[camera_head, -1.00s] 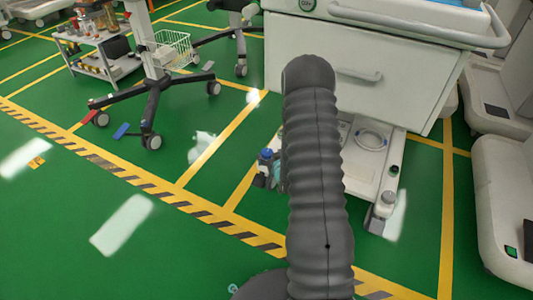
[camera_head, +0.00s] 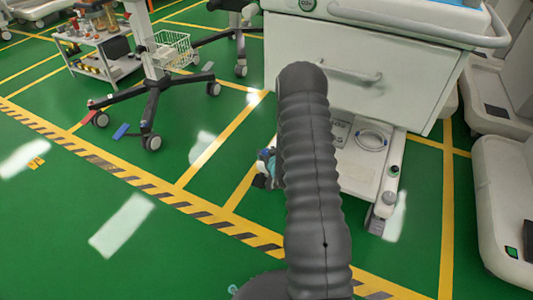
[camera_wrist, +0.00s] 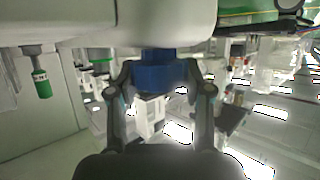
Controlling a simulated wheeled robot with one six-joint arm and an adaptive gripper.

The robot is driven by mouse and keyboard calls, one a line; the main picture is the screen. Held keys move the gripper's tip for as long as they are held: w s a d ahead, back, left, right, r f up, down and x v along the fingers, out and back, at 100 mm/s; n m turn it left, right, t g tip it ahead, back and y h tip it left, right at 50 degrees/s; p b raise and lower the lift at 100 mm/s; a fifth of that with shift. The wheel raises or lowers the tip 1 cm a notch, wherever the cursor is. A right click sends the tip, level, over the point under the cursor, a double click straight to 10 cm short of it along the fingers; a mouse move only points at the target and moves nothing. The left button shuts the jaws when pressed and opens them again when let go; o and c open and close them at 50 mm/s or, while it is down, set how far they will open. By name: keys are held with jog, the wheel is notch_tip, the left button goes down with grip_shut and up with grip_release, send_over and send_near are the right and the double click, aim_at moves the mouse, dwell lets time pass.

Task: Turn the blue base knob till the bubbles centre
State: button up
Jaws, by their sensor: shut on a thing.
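The blue base knob (camera_wrist: 160,76) shows in the wrist view, under the pale underside of the cart. My gripper (camera_wrist: 160,88) has one finger on each side of the knob and is shut on it. In the head view my dark ribbed arm covers the gripper, and only a small bluish bit shows beside the arm, too small to tell. The cart (camera_head: 350,85) stands upright with a white drawer front and handle. I see no bubbles in either view.
Small green-banded fittings (camera_wrist: 41,88) hang under the cart at left in the wrist view. The cart's low shelf (camera_head: 362,165) carries a coiled white hose. A wheeled stand (camera_head: 152,100) is at upper left.

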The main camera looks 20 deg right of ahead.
jog(key=shift+a+f+m+h+b, duration=0.15)
jog(key=shift+m+h+b, duration=0.15)
jog(key=shift+h+b, duration=0.2)
jog(key=shift+m+g+h+b, duration=0.3)
jog(key=shift+m+h+b, duration=0.15)
jog(key=shift+m+h, duration=0.2)
jog(key=shift+w+m+h+b, duration=0.1)
jog(key=shift+m+h+b, duration=0.2)
jog(key=shift+m+h, duration=0.55)
jog(key=m+g+h, duration=0.2)
jog(key=m+h, duration=0.1)
jog(key=m+g+h, duration=0.1)
jog(key=g, duration=0.1)
jog(key=shift+r+m+h, duration=0.25)
jog(key=shift+m+h, duration=0.15)
jog(key=m+g+h+p, duration=0.1)
jog(key=m+g, duration=0.1)
jog(key=g, duration=0.1)
jog(key=m+g+h+p, duration=0.1)
jog(key=m+g, duration=0.1)
jog(key=m, duration=0.1)
jog(key=shift+g+h, duration=0.4)
jog(key=shift+d+f+m+g, duration=0.1)
jog(key=shift+d+m+g, duration=0.05)
jog(key=shift+m+g, duration=0.95)
jog(key=shift+d+m+g, duration=0.1)
jog(key=shift+m+g, duration=0.9)
jog(key=shift+g, duration=0.1)
